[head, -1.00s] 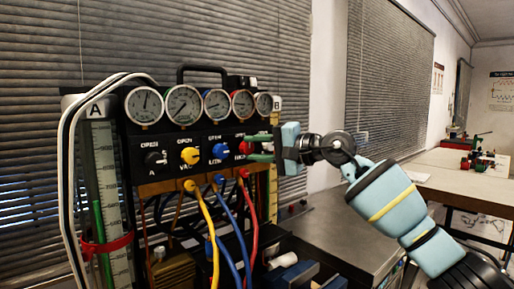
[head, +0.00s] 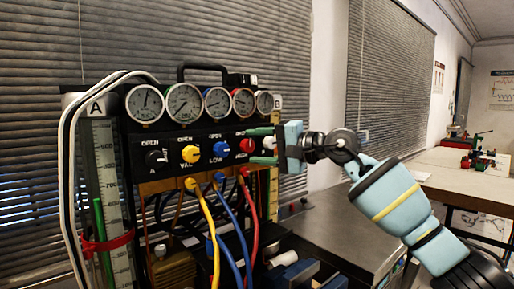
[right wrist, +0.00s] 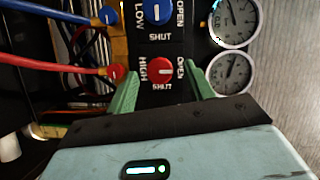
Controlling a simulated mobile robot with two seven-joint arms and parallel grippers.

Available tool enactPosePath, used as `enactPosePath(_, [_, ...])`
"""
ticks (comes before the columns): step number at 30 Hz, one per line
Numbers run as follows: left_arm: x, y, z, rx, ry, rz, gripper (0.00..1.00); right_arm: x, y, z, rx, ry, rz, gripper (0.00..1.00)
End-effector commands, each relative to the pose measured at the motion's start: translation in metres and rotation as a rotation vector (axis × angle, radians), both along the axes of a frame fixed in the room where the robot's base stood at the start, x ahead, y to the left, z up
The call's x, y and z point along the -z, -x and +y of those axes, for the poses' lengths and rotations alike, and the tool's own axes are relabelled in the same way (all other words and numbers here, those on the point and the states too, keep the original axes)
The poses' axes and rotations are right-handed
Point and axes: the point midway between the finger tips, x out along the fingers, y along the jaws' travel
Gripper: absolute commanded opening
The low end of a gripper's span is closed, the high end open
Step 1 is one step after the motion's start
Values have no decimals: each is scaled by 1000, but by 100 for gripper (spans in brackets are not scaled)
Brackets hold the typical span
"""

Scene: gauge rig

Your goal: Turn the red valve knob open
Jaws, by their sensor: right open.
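The red valve knob (head: 247,146) is on the black front panel, at the right of the row of knobs under the gauges. The right wrist view shows the red knob (right wrist: 164,73) from close by, with HIGH, OPEN and SHUT labels around it. My right gripper (head: 255,146) is open in front of the panel, its green fingers above and below the knob's level. In the right wrist view the open fingers (right wrist: 160,75) lie on either side of the knob, and nothing is held. I cannot tell whether they touch the panel. My left gripper is out of view.
A blue knob (head: 221,149), a yellow knob (head: 190,154) and a black knob (head: 156,158) sit left of the red one. Several gauges (head: 184,103) are above. Yellow, blue and red hoses (head: 254,215) hang below. A grey bench top (head: 335,235) is at right.

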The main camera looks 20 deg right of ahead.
Motion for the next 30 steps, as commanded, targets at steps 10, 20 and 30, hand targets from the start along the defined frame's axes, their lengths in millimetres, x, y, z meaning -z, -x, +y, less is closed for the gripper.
enactPosePath(10, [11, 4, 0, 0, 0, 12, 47, -1, 38, -36, 2, 2, 0, 52])
enactPosePath(20, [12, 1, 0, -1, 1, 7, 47, -4, 54, -49, 0, 2, 1, 52])
enactPosePath(30, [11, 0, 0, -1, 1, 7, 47, -4, 54, -48, 1, 1, 0, 52])
